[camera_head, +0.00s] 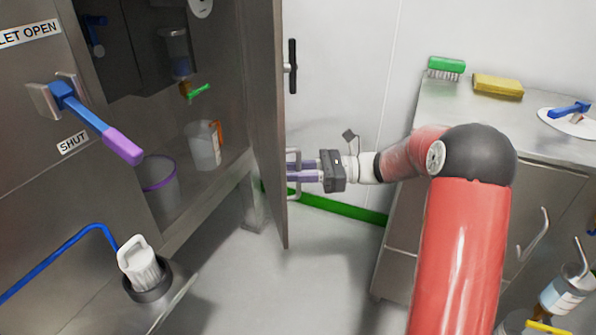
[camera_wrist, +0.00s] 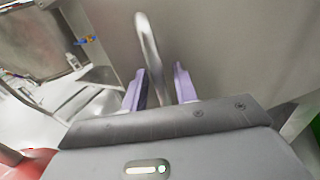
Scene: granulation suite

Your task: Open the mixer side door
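A steel door (camera_head: 265,110) stands open at the right side of a steel cabinet, seen nearly edge-on, so the cabinet's interior shows. A pale metal pull handle (camera_head: 293,194) sticks out from the door's right face. My gripper (camera_head: 298,172) reaches it from the right. In the wrist view, the curved handle (camera_wrist: 149,45) passes between the two purple fingers of my gripper (camera_wrist: 160,85). The fingers stand apart with gaps visible around the bar. The exact contact is hard to see. I cannot tell whether this is the mixer's side door.
A blue lever with a purple grip (camera_head: 122,145) is on the left panel. A steel counter (camera_head: 440,108) stands at right; floor between is clear.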

